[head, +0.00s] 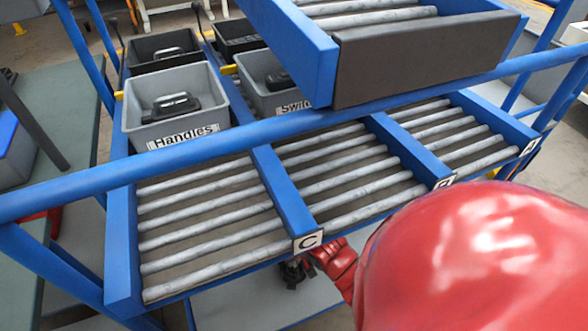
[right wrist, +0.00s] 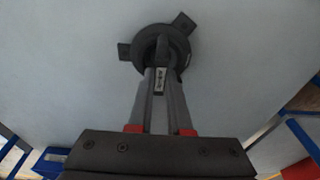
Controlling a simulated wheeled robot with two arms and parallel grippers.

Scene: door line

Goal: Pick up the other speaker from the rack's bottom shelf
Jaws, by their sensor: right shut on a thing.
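The speaker (right wrist: 178,42) is a dark round part with side tabs, seen in the right wrist view against the pale grey bottom shelf (right wrist: 70,85). I cannot tell whether the speaker touches the shelf. In the head view my right gripper (head: 296,272) shows small and dark under the front edge of the rack, below the C label. The bottom shelf (head: 235,307) is partly visible there; the speaker is not clear. My left gripper is not in view.
The blue rack's roller lanes (head: 205,215) lie above my right gripper, with the front rail (head: 220,271) close over it. Grey bins marked Handles (head: 178,110) and Switches (head: 270,85) stand behind. A blue rail crosses the head view; my red arm covers the lower right.

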